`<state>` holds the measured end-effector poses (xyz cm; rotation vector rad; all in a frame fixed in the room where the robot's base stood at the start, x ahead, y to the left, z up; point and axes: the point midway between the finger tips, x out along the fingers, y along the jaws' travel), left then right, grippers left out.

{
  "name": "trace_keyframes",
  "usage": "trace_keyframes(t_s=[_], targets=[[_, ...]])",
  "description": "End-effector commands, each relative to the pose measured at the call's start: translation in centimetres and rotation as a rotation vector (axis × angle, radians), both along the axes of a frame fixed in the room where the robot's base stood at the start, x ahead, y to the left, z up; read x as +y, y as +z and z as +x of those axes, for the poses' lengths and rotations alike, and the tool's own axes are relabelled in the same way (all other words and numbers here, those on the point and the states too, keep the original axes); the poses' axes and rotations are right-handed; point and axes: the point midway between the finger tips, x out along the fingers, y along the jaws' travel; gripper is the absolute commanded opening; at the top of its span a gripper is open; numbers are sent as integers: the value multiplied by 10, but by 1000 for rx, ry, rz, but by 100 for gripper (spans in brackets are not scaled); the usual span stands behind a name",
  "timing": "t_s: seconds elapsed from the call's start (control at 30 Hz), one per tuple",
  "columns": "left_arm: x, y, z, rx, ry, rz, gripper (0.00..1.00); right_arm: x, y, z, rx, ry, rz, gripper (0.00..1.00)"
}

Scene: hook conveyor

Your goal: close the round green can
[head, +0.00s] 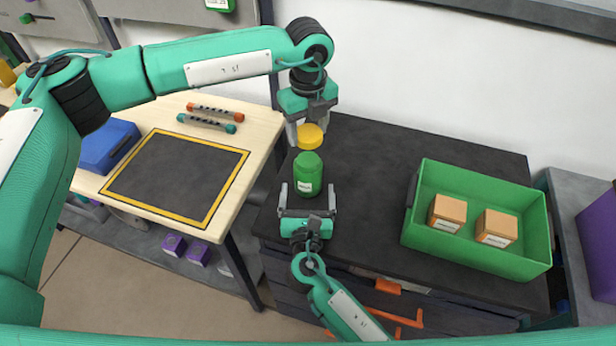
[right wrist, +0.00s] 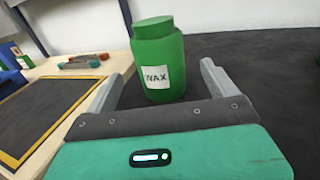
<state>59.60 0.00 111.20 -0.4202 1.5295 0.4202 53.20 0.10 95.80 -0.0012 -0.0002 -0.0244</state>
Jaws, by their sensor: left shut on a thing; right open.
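The round green can (head: 308,178) stands upright on the dark bench top, near its left end. It also shows in the right wrist view (right wrist: 158,50), with a white WAX label and a narrower green neck. My left gripper (head: 309,128) is shut on a yellow round lid (head: 310,138) and holds it behind and above the can, apart from it in the picture. My right gripper (head: 307,197) is open in front of the can, its fingers pointing at it, one to each side. Whether they touch the can I cannot tell.
A green tray (head: 470,255) with two orange-brown boxes stands on the bench at right. At left, a wooden table (head: 255,135) holds a yellow-bordered dark mat, two small rods and a blue box (head: 105,148). The bench between can and tray is clear.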

Motion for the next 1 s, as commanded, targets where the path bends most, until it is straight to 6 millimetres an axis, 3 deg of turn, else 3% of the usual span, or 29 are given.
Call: trace_keyframes(t_s=[0.2, 0.4, 0.87, 1.0], targets=[[0, 0, 0, 0, 0, 0, 34, -1, 1, 44, -2, -1, 0, 89], [0, 0, 0, 0, 0, 0, 34, -2, 0, 71, 0, 0, 1, 89], [0, 0, 0, 0, 0, 0, 34, -2, 0, 82, 0, 0, 1, 89], [0, 0, 0, 0, 0, 0, 34, -2, 0, 82, 0, 0, 1, 66]])
